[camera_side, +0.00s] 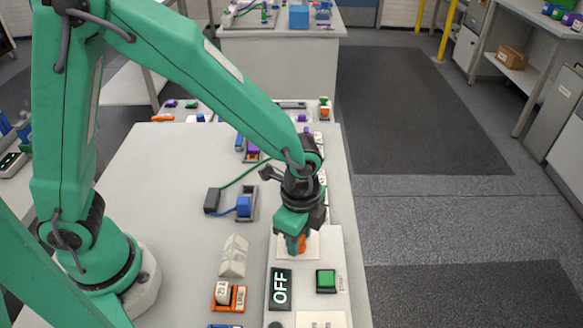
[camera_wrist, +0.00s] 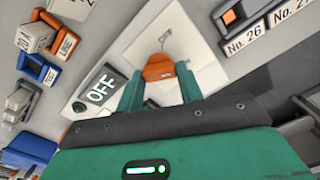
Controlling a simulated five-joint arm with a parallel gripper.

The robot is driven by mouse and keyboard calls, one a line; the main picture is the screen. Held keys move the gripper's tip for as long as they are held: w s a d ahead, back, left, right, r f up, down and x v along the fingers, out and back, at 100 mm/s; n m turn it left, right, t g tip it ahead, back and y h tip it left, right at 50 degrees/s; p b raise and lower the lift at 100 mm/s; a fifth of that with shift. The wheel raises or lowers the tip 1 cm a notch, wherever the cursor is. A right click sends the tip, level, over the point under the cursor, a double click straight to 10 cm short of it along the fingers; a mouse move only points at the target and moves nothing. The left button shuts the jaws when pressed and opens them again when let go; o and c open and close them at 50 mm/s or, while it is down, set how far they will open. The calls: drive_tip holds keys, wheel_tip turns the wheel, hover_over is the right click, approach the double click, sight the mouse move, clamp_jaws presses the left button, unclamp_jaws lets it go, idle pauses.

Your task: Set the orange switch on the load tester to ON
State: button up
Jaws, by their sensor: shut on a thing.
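The orange switch (camera_wrist: 159,68) stands on a white plate of the load tester (camera_side: 333,250). In the wrist view it sits between the tips of my two green fingers. My gripper (camera_side: 297,243) points down over the tester and is shut on the orange switch, which shows only partly below the fingers in the side view (camera_side: 302,241). A black display beside it reads OFF (camera_side: 281,289); it also shows in the wrist view (camera_wrist: 101,88). I cannot tell which way the switch is tilted.
A green button (camera_side: 326,280) sits on the tester, right of the display. A white wedge-shaped block (camera_side: 234,256) and an orange holder with a white block (camera_side: 229,296) stand to the left. A blue connector (camera_side: 244,205) with a cable lies behind. The table's middle left is clear.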

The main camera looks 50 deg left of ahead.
drive_tip(key=shift+m, duration=1.1)
drive_tip(key=o, duration=1)
drive_tip(key=shift+r, duration=0.1)
drive_tip(key=shift+r, duration=3.85)
